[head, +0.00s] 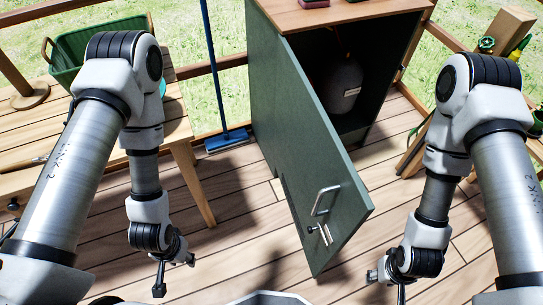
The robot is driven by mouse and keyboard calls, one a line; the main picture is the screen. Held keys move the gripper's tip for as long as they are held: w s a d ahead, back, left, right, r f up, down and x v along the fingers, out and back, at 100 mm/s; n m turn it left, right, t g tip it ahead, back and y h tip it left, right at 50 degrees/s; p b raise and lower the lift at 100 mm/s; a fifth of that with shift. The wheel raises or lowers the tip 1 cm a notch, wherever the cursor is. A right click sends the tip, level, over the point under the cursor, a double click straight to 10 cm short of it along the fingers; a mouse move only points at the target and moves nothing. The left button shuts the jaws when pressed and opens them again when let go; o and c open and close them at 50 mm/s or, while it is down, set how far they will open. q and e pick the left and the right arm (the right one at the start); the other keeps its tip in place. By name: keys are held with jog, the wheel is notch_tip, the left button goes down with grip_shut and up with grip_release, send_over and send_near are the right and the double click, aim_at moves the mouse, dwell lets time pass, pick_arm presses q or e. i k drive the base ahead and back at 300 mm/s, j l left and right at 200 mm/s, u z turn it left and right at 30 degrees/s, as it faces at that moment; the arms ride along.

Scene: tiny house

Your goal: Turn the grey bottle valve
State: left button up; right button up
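The grey bottle (343,85) stands upright inside a dark green cabinet (275,75), with a small pale label on its side. Its top is in deep shadow, and I cannot make out the valve clearly. My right gripper (386,287) is low, right of the door, also spread and empty. Both are well apart from the bottle.
The door has a metal handle (325,200) and a key or latch (319,234) below it. A wooden table (110,125) with a green basket (90,45) is at left. A blue broom (226,140) stands beside the cabinet. Wooden furniture (413,150) stands at right. Floor before the cabinet's right side is clear.

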aim_at(348, 49)
jog(key=i+l+u, duration=0.1)
jog(key=l+u, duration=0.3)
jog(key=l, duration=1.05)
jog(key=k+l+u, duration=0.1)
jog(key=l+u, duration=0.35)
jog(key=l, duration=0.95)
jog(key=l+u, duration=0.1)
jog(key=l, duration=0.4)
jog(key=i+l, duration=0.05)
